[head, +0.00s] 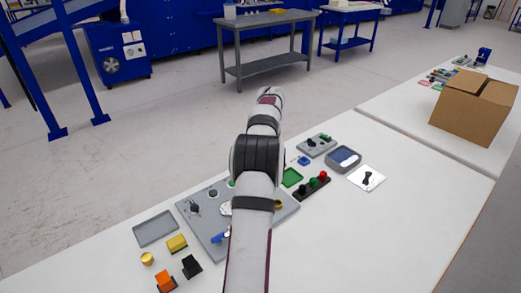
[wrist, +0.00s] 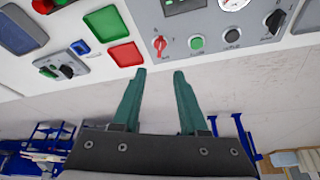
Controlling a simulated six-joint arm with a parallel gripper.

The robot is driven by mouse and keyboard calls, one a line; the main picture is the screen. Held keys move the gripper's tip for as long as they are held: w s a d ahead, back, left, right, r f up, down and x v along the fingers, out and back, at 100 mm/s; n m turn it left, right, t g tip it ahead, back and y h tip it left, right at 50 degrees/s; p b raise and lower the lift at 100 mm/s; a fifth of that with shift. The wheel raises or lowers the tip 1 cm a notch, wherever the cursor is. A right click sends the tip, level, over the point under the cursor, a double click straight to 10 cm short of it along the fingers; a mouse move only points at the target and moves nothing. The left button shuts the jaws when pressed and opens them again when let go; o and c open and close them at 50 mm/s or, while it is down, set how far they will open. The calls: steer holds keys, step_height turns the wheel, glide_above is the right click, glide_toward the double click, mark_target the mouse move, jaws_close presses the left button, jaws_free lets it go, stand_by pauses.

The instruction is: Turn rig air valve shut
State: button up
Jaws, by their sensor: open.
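The grey rig panel (head: 203,243) lies on the white table in the head view, partly covered by my arm. A blue lever (head: 218,238) and a dark knob (head: 194,207) show on it. The panel (wrist: 185,18) also shows in the wrist view, with a red knob (wrist: 161,45), a green button (wrist: 196,43), a dark button (wrist: 232,35), a black knob (wrist: 275,20) and a gauge. I cannot tell which control is the air valve. My gripper (wrist: 159,75) is open and empty, its teal fingertips apart below the red knob in the picture. The head view does not clearly show my fingers.
Near the panel are a grey tray (head: 155,229), yellow block (head: 177,243), orange block (head: 165,281) and black block (head: 191,266). Beyond it are a green tray (head: 292,177), a button strip (head: 314,188) and a grey bin (head: 343,158). The table's right front is clear.

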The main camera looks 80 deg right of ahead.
steer(key=w+a+f+m+t+h, duration=0.1)
steer(key=w+a+f+m+t, duration=0.25)
steer(key=m, duration=0.55)
steer(key=w+a+f+m+t+h, duration=0.1)
steer(key=w+a+f+m+t, duration=0.15)
steer(key=w+m+t, duration=0.45)
steer(key=s+f+m+g+h, duration=0.1)
steer(key=s+m+g+h, duration=0.1)
steer(key=s+m, duration=0.2)
steer(key=s+f+m+g+h, duration=0.1)
steer(key=s+m, duration=0.3)
steer(key=m, duration=0.5)
steer(key=s+f+m+g+h, duration=0.1)
steer(key=s+m+g+h, duration=0.2)
steer(key=m, duration=0.3)
steer(key=shift+s+d+f+m+g, duration=0.1)
steer(key=shift+s+f+m+g, duration=0.1)
steer(key=shift+s, duration=0.2)
steer(key=shift+s+d+f+m+g, duration=0.1)
steer(key=shift+s+g, duration=0.05)
steer(key=shift+s, duration=0.2)
steer(key=shift+s+d+f, duration=0.15)
steer(key=shift+f, duration=0.05)
steer(key=shift+h, duration=0.3)
steer(key=x, duration=1.5)
steer(key=shift+s+d+f, duration=0.1)
steer(key=shift+f, duration=0.05)
jaws_close()
